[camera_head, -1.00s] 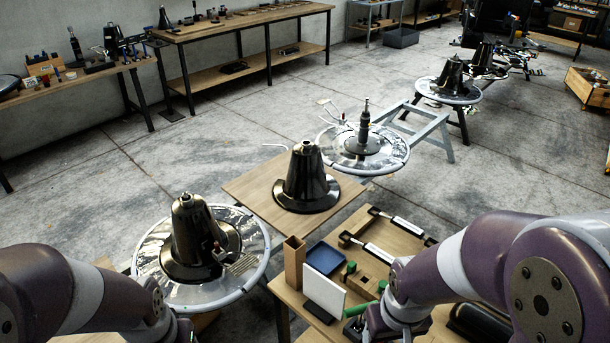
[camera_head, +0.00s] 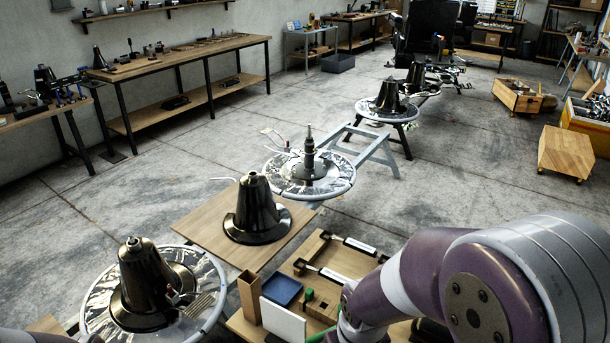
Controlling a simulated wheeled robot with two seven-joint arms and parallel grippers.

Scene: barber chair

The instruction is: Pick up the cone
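A black, glossy cone (camera_head: 257,207) with a wide flared base stands upright on a square wooden board (camera_head: 196,222) in the middle of the view. A second black cone (camera_head: 139,277) stands on a round metal-rimmed disc (camera_head: 97,309) at the lower left. A third dark cone (camera_head: 389,96) stands on a farther disc (camera_head: 366,115). My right arm comes in from the lower right, and its gripper is out of view. Only a sliver of my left arm shows at the lower left edge, and its gripper is not seen.
A disc with a thin upright spindle (camera_head: 309,150) stands behind the board. In front are a wooden tray (camera_head: 345,259), a blue tray (camera_head: 281,290), a white panel (camera_head: 283,321) and a wooden upright block (camera_head: 249,297). Workbenches (camera_head: 190,55) line the wall.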

